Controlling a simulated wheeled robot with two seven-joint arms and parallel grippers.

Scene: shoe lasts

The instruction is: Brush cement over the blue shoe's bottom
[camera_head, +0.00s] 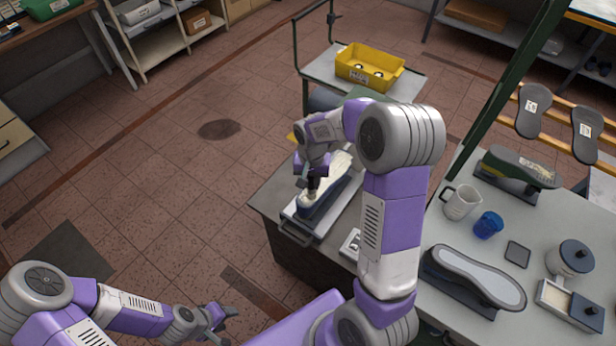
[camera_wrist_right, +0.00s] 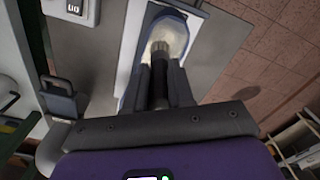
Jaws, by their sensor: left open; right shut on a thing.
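In the wrist view the shoe's end (camera_wrist_right: 172,32) shows a pale bottom inside a blue rim. My right gripper (camera_head: 313,186) is over the shoe's near end, shut on a brush (camera_wrist_right: 159,85) with a dark handle. The brush tip is at the shoe's bottom; whether it touches is unclear. My left gripper (camera_head: 226,321) is open and empty, low over the floor at the left.
On the table at right stand a white jug (camera_head: 461,203), a blue cup (camera_head: 488,225), a grey pot (camera_head: 570,259), another upturned shoe (camera_head: 475,276) and a green one (camera_head: 516,171). A yellow bin (camera_head: 368,67) stands on a cart behind. Soles hang on a rack (camera_head: 532,111).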

